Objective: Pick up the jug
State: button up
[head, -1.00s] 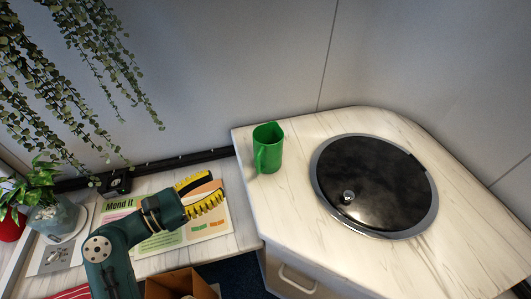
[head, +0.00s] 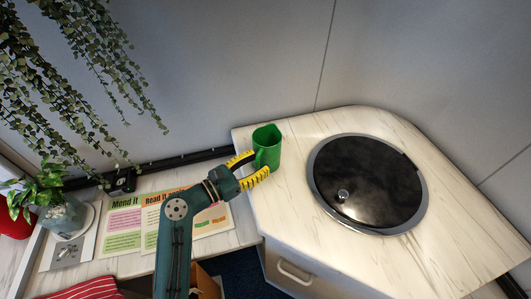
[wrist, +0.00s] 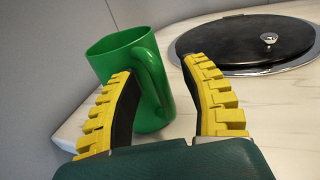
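The green jug (head: 267,146) stands upright on the white marbled counter, near its left edge. Its handle faces my gripper (head: 252,169). In the wrist view the jug (wrist: 122,52) fills the left middle, and its handle (wrist: 154,80) shows between the two yellow-toothed fingers of my gripper (wrist: 157,70). The fingers are spread apart, with one on each side of the handle in this view. The left finger covers part of the jug's body. I cannot tell whether either finger touches the jug.
A round black lid with a steel rim (head: 368,183) is set in the counter (head: 450,230) to the right of the jug. Printed sheets (head: 125,226) lie on the lower surface at left. A potted plant (head: 45,190) stands far left. A grey wall rises behind the jug.

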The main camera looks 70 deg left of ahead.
grip_shut()
jog(key=shift+r, duration=0.1)
jog(key=shift+r, duration=0.1)
